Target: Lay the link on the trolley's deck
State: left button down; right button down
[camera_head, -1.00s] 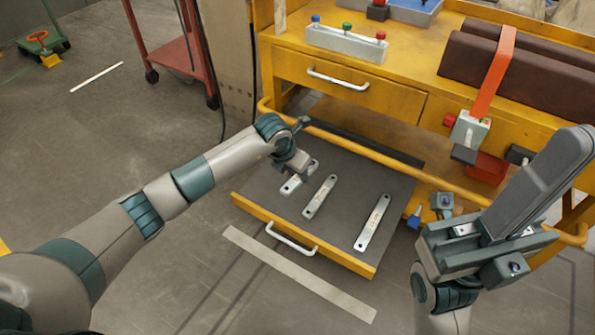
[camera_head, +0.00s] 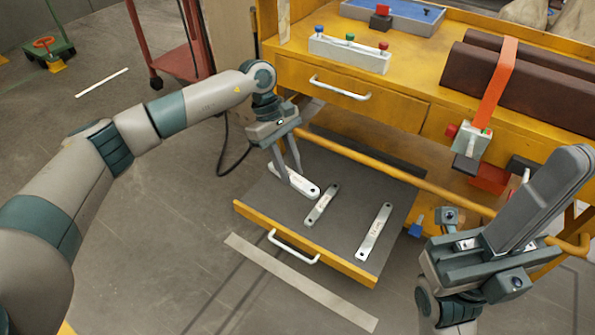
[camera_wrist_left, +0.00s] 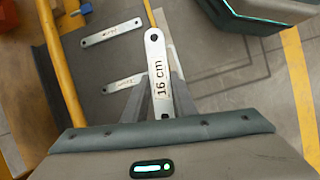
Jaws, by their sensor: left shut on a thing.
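My left gripper (camera_head: 286,178) is shut on a flat pale metal link (camera_head: 309,189). The link looks raised a little above the drawer's dark floor. It also shows in the left wrist view (camera_wrist_left: 157,65), marked "16 cm", with a hole near its free end. Two other links, a middle one (camera_head: 322,205) and a right one (camera_head: 374,232), lie in the open drawer (camera_head: 340,262). A red frame on castors (camera_head: 145,35) stands at the upper left, and a low green cart (camera_head: 62,48) farther left. My right gripper (camera_head: 540,205) is at the right; its jaw state is unclear.
The yellow bench (camera_head: 420,75) stands behind the drawer, with a grey block with coloured knobs (camera_head: 349,52) and a blue tray (camera_head: 395,10) on top. A yellow rail (camera_head: 400,175) crosses above the drawer's back. Grey floor at the left is mostly clear.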

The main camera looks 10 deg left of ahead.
pick_arm(q)
jog(key=s+a+r+m+g+y, duration=0.2)
jog(key=s+a+r+m+y, duration=0.2)
jog(key=s+r+m, duration=0.3)
notch_tip(320, 180, up, 3)
jog(key=a+m, duration=0.1)
jog(key=m, duration=0.4)
jog(key=shift+a+r, duration=0.15)
jog(key=shift+a, duration=0.05)
jog(key=shift+a, duration=0.1)
